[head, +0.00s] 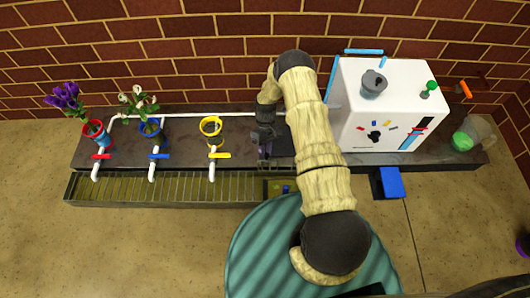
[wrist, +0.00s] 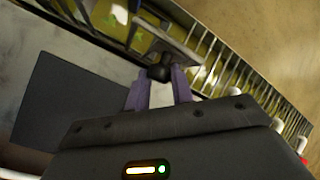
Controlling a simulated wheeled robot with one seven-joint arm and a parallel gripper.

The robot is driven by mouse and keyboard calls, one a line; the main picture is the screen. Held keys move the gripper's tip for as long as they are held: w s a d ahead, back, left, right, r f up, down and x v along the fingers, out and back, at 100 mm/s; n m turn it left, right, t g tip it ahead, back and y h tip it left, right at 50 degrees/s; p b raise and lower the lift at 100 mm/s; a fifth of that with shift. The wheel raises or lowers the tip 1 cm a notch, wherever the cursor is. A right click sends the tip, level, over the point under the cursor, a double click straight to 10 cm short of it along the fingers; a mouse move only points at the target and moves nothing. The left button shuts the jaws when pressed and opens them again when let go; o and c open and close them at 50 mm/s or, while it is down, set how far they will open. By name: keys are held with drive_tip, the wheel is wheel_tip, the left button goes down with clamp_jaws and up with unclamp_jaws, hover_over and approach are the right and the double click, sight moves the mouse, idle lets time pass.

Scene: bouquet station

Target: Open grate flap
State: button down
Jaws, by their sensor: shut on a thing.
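The metal grate (head: 170,190) runs along the front of the counter over a yellowish trough. It also shows in the wrist view (wrist: 215,62). My gripper (head: 264,155) is at the grate's right end, pointing down. In the wrist view my gripper's purple fingers (wrist: 160,88) are shut on a small black knob (wrist: 160,71). The knob joins a grey plate (wrist: 170,36) at the grate, which looks like the flap. The flap's angle is hard to tell. Beside it the trough shows through an opening (head: 279,189), with a small blue thing inside.
A white box (head: 385,95) stands right. A dark square panel (wrist: 66,105) lies beside my gripper.

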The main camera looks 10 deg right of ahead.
drive_tip(key=shift+s+d+f, duration=0.2)
drive_tip(key=shift+d, duration=0.35)
drive_tip(key=c, duration=1.2)
unclamp_jaws()
drive_tip(key=shift+s+a, duration=0.1)
drive_tip(key=shift+a, duration=0.05)
drive_tip(key=shift+a+r, duration=0.1)
drive_tip(key=shift+a, duration=0.05)
drive_tip(key=p+v, duration=0.5)
drive_tip(key=v, duration=1.2)
drive_tip(key=shift+w, duration=0.25)
drive_tip(key=shift+a+r, duration=0.1)
